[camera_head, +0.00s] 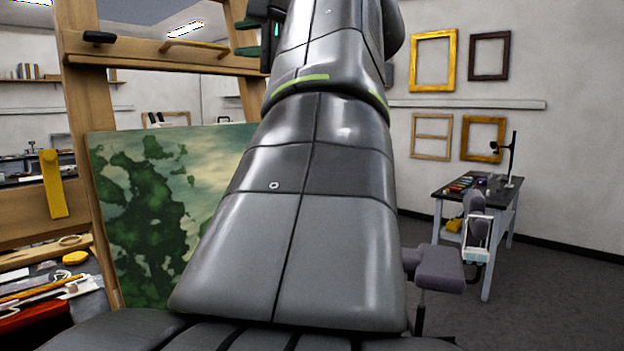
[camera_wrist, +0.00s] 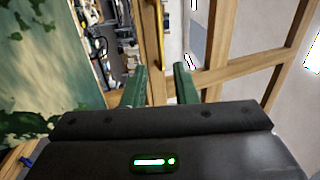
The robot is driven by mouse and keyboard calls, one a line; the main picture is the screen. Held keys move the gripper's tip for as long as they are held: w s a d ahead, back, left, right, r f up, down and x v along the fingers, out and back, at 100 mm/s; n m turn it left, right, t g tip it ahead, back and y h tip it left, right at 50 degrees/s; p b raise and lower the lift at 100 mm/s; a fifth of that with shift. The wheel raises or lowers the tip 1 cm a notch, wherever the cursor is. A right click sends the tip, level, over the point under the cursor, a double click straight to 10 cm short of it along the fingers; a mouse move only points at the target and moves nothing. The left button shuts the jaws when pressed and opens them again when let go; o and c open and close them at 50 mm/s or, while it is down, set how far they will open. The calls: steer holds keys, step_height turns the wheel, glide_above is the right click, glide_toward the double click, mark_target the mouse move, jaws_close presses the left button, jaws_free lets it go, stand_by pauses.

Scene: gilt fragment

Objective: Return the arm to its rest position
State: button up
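My arm (camera_head: 300,190) rises through the middle of the head view and hides much of what is behind it. My gripper (camera_head: 237,38) is at the top of that view, beside the upper part of the wooden easel. In the wrist view, the two green fingers of my gripper (camera_wrist: 161,70) stand apart with nothing held between them. Easel beams and a strip of the room show beyond the fingers.
The easel (camera_head: 75,110) holds a green painting (camera_head: 145,210) left of my arm. A yellow strip (camera_head: 53,183) is on the easel's left. A cluttered worktop (camera_head: 90,300) is at lower left. A stool (camera_head: 438,270) and a side table (camera_head: 490,195) stand right, with open floor around.

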mark_target(205, 46)
steer(key=p+x, duration=0.4)
steer(key=x, duration=0.8)
steer(key=shift+w+a+r, duration=0.1)
steer(key=shift+w, duration=0.05)
steer(key=shift+x, duration=0.75)
